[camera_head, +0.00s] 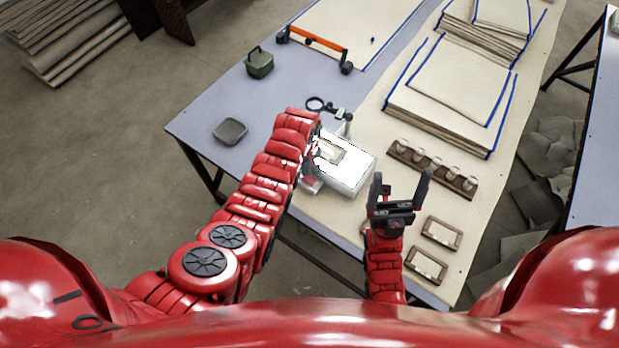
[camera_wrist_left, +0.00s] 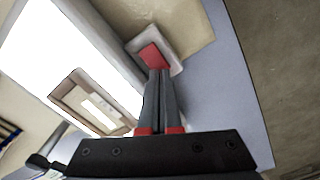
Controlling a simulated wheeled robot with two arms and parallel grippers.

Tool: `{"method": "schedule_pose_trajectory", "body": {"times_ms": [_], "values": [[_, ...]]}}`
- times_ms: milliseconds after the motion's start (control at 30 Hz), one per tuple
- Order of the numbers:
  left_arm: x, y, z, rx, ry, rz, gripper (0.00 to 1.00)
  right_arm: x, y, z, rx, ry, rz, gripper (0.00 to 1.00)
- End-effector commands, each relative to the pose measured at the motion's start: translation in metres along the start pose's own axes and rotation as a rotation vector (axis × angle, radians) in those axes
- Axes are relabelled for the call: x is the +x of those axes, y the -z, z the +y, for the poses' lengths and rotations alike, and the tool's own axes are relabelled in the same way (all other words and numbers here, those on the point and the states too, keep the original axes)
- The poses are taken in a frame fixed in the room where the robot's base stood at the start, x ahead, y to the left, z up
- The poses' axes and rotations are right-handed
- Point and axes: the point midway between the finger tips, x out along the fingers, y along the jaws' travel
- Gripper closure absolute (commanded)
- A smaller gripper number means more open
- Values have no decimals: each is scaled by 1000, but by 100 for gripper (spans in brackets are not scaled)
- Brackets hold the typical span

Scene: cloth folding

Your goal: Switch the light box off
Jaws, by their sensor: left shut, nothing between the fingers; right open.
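The light box (camera_head: 347,175) is a white box near the table's front edge, its top glowing bright white. Its lit top (camera_wrist_left: 60,50) also shows in the left wrist view, with a small framed piece (camera_wrist_left: 84,102) lying on it. A red switch (camera_wrist_left: 151,54) sits in a pale housing at the box's side. My left gripper (camera_wrist_left: 157,74) is shut and empty, its fingertips at the red switch; I cannot tell whether they touch. In the head view my left arm hides most of that gripper. My right gripper (camera_head: 401,179) is open and empty, right of the light box.
A wooden rack with several round pieces (camera_head: 432,166) and two small frames (camera_head: 441,233) lie at the right. Cloth stacks (camera_head: 445,100) lie behind. A black ring-shaped tool (camera_head: 316,104) is behind the box; a grey dish (camera_head: 230,131) and green container (camera_head: 259,63) are left.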

Motion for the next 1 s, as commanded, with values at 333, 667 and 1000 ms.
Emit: {"method": "schedule_pose_trajectory", "body": {"times_ms": [333,667,1000], "values": [[6,0,0,0,0,0,100,-5,-1,0,0,0,0,14],[11,0,0,0,0,0,100,-8,-1,0,0,0,0,14],[16,0,0,0,0,0,100,-12,-2,-1,0,0,0,14]]}}
